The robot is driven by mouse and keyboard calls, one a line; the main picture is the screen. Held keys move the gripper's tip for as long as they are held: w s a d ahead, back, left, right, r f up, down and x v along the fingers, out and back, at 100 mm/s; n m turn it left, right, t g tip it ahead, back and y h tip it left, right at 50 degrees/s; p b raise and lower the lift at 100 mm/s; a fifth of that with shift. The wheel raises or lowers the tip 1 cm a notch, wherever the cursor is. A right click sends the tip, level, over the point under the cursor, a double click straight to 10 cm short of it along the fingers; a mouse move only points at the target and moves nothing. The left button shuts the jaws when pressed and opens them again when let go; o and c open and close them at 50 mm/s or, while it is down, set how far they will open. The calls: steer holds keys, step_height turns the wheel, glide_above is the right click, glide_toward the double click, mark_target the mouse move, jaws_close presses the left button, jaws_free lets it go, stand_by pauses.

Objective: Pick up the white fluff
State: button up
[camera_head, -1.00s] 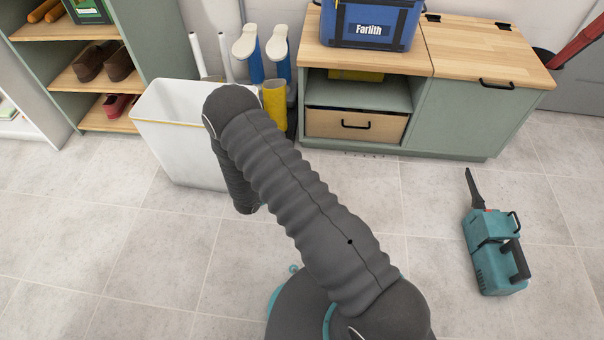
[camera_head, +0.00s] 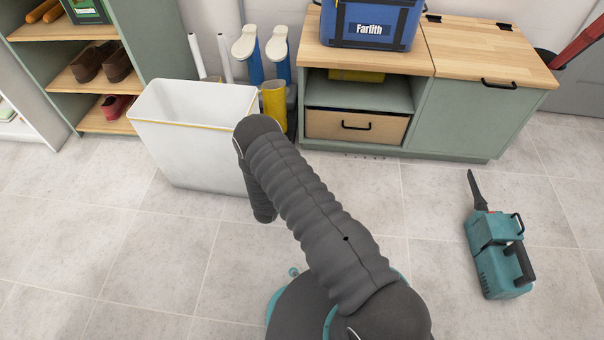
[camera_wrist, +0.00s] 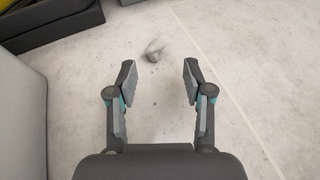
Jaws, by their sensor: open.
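The white fluff (camera_wrist: 154,50) is a small pale clump on the grey tiled floor in the wrist view. It lies ahead of my gripper (camera_wrist: 157,78), a little beyond the fingertips and roughly centred between them. My gripper is open and its jaws are empty. In the head view my arm hides the gripper, and I cannot make out the fluff there.
A white bin (camera_head: 185,150) stands left of my arm. A green cabinet (camera_head: 450,120) with a wooden drawer stands behind. A teal handheld machine (camera_head: 497,262) lies on the floor at right. Small dark specks dot the floor near the fluff.

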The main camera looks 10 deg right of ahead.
steer(key=shift+w+a+r+b+x, duration=0.1)
steer(key=shift+b+x, duration=0.05)
steer(key=shift+x, duration=0.75)
steer(key=shift+w+a+r+b+x, duration=0.1)
steer(key=shift+w+x, duration=0.05)
steer(key=shift+x, duration=0.7)
steer(key=shift+w+a+r+b+x, duration=0.1)
steer(key=shift+b+x, duration=0.05)
steer(key=shift+x, duration=0.75)
steer(key=shift+c, duration=0.2)
steer(key=shift+s, duration=0.1)
steer(key=c, duration=0.7)
